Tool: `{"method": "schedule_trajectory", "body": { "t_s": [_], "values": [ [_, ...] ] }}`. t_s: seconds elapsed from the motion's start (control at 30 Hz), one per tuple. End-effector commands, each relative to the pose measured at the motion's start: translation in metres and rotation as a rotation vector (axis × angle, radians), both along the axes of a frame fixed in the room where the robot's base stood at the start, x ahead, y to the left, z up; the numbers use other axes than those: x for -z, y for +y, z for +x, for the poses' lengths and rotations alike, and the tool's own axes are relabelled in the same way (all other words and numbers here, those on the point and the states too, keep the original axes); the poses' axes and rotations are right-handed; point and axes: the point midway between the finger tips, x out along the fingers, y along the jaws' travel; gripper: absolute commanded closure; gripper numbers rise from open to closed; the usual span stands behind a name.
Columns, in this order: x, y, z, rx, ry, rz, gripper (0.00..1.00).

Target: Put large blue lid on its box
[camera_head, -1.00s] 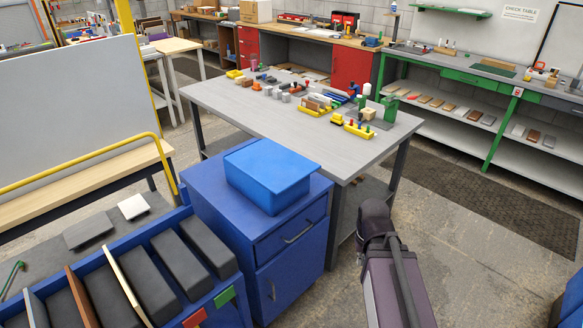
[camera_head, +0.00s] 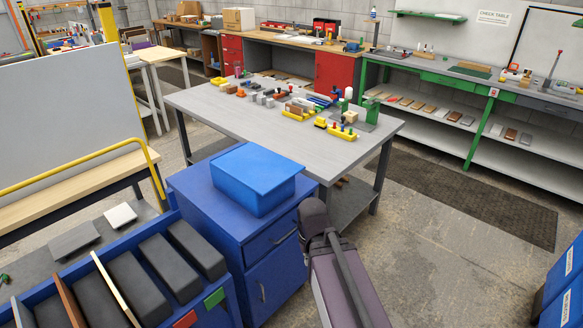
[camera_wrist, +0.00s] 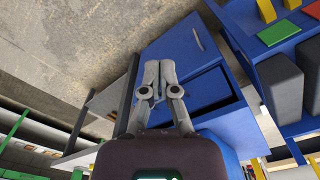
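The large blue box (camera_head: 252,194) stands on top of a darker blue cabinet (camera_head: 190,192). The large blue lid (camera_head: 255,163) lies flat across the box's top, its edge reaching past the walls. I cannot tell whether it is fully seated. In the wrist view, my gripper (camera_wrist: 159,64) has its two grey fingers together, with nothing seen between them. They show in front of the cabinet's front. A bright blue part of the box or lid (camera_wrist: 228,153) shows partly hidden behind my wrist. My gripper cannot be made out in the head view.
A grey table (camera_head: 215,110) with several small parts stands behind the cabinet. A blue rack (camera_head: 222,317) with dark slabs is at the lower left. Blue bins (camera_head: 566,285) stand at the right edge. Open floor (camera_head: 440,250) lies right of the cabinet.

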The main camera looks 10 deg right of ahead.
Motion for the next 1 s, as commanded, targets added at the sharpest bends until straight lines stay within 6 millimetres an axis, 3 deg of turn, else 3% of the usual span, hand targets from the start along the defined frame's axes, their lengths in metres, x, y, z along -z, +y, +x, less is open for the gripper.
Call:
{"method": "schedule_trajectory", "body": {
  "t_s": [0.27,0.47,1.0],
  "values": [
    [-0.003,0.0,0.005,-0.01,-0.005,0.004,1.0],
    [-0.021,-0.007,0.04,-0.087,-0.041,0.033,1.0],
    [-0.119,-0.015,0.234,-0.52,-0.325,0.135,1.0]
  ]
}}
